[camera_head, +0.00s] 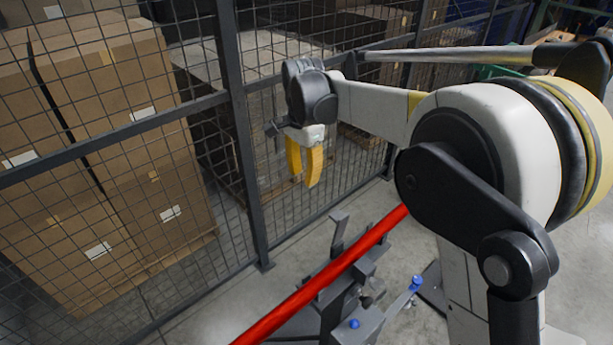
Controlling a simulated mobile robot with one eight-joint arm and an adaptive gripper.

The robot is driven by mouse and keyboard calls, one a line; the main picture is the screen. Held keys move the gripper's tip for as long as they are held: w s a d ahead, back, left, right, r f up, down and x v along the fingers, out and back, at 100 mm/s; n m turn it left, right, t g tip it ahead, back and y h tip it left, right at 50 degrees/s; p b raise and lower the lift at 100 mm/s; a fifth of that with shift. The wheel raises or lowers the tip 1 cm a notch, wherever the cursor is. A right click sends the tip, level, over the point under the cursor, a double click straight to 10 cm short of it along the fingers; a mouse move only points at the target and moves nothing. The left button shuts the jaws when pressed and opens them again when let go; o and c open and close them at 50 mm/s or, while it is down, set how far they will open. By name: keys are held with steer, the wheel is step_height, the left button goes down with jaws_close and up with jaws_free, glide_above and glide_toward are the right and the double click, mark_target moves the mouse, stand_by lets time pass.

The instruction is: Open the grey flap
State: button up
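My gripper (305,181) has two yellow fingers that hang downward, with a narrow gap between them and nothing held. It is in the upper middle of the head view, in front of the mesh fence and well above the floor. Below it stands a grey metal fixture (338,317) with blue knobs (416,282). A grey upright piece (339,228) sticks up at its back. I cannot tell which grey part is the flap. A red bar or strap (322,276) slants across the fixture and hides part of it. My gripper is apart from all of these.
A dark mesh fence with a post (243,150) runs behind the fixture. Stacked cardboard boxes (100,160) and a pallet load (250,100) stand beyond it. My arm fills the right side and hides the floor there. Bare floor (210,305) shows left of the fixture.

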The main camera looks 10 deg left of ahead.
stand_by(0.4)
step_height(320, 180, up, 12)
stand_by(0.4)
steer(key=s+d+f+n+t+b, duration=0.1)
steer(key=s+d+f+b, duration=0.25)
steer(key=d, duration=0.25)
steer(key=s+d+f+n+t+b, duration=0.1)
steer(key=s+d+f+b, duration=0.1)
steer(key=d+b, duration=0.3)
steer(key=s+d+f+n+t+b, duration=0.1)
steer(key=s+d+f+b, duration=0.2)
steer(key=d, duration=0.3)
steer(key=s+d+f+n+t+b, duration=0.2)
steer(key=s+d+f+b, duration=0.3)
steer(key=f, duration=0.6)
steer(key=s+d+f+n+t+b, duration=0.2)
steer(key=s+d+f+b, duration=0.4)
steer(key=s+d+f, duration=0.3)
step_height(320, 180, down, 2)
steer(key=shift+s+f+n+b, duration=0.25)
steer(key=shift+s+n+b, duration=0.05)
steer(key=shift+s, duration=0.8)
